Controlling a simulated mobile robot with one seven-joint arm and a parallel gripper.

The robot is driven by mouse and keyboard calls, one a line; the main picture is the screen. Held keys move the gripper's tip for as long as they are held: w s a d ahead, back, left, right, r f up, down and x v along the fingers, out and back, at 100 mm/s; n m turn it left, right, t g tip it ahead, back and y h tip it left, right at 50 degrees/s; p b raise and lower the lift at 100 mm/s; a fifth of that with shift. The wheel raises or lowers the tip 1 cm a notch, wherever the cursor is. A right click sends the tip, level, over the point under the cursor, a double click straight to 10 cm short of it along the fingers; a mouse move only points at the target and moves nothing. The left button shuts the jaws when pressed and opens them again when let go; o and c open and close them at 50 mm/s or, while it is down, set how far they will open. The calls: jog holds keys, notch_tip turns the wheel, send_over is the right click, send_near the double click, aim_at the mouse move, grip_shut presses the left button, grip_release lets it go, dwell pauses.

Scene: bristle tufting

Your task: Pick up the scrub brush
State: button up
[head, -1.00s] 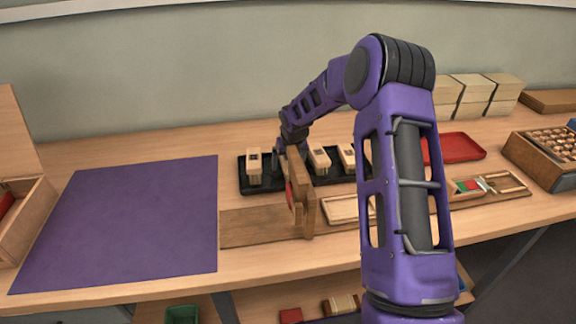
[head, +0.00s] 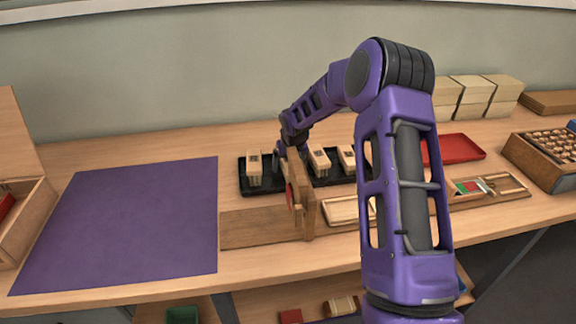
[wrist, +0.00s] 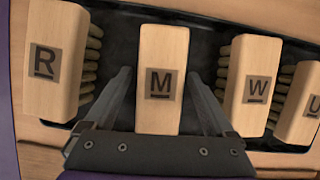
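Several wooden scrub brushes with letter labels stand in a black tray (head: 262,187). In the wrist view these are the R brush (wrist: 55,60), M brush (wrist: 162,80), W brush (wrist: 252,85) and U brush (wrist: 305,125). Bristle tufts show at the sides of R and W. My gripper (wrist: 160,73) is open, with one finger on each side of the M brush and a gap visible on both sides. In the head view the M brush is mostly hidden behind my gripper and an upright wooden board; other brushes show left (head: 254,168) and right (head: 319,159).
The upright wooden board (head: 302,205) stands just in front of the tray. A purple mat (head: 125,220) lies clear at left. A red tray (head: 460,147), stacked blocks (head: 470,92) and a compartment box (head: 548,158) are at right.

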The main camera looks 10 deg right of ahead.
jog(key=c, duration=1.2)
grip_shut()
jog(key=shift+r, duration=0.1)
